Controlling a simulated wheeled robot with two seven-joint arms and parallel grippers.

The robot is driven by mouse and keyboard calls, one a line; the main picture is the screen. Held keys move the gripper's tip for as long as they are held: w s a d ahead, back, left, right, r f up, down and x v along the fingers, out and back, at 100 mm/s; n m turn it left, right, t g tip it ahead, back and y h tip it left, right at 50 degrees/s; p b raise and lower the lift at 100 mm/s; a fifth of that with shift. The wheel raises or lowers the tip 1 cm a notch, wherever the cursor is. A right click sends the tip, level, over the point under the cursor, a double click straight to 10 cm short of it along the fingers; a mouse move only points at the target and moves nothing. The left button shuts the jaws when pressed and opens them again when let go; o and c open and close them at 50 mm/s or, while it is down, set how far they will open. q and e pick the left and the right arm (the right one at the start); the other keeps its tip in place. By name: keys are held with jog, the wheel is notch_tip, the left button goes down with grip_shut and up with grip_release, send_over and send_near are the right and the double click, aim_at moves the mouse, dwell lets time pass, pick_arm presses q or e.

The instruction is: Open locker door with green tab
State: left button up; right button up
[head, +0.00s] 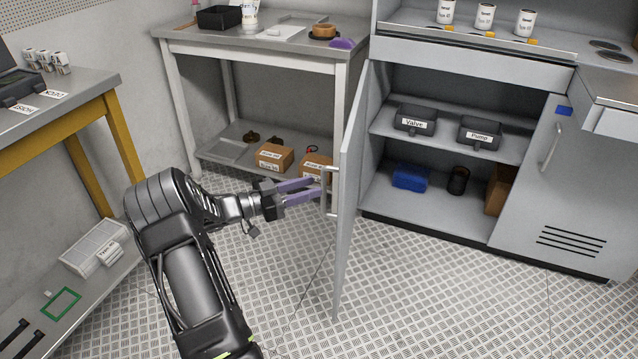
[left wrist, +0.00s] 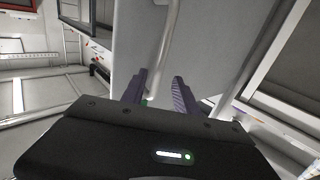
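The left locker door (head: 348,200) stands swung wide open, seen nearly edge-on; its grey face (left wrist: 210,45) fills the middle of the left wrist view. Its bar handle (head: 328,193) is on the side facing my arm. My left gripper (head: 318,188) is at this handle with its two purple fingers apart. In the left wrist view the handle (left wrist: 170,35) runs down toward the gap between the fingers (left wrist: 160,80); whether they touch it I cannot tell. A small green patch (left wrist: 145,102) shows beside the left finger. No green tab is clear in the head view. My right gripper is out of view.
The open locker holds Valve (head: 415,121) and Pump (head: 479,133) boxes, a blue box (head: 410,178) and a dark cylinder (head: 459,181). The right door (head: 575,190) is shut, with a blue tab (head: 565,111). A workbench (head: 270,50) stands behind my gripper. The front floor is clear.

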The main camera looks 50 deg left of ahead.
pick_arm(q)
jog(key=v, duration=0.3)
jog(key=shift+s, duration=0.2)
dwell(0.4)
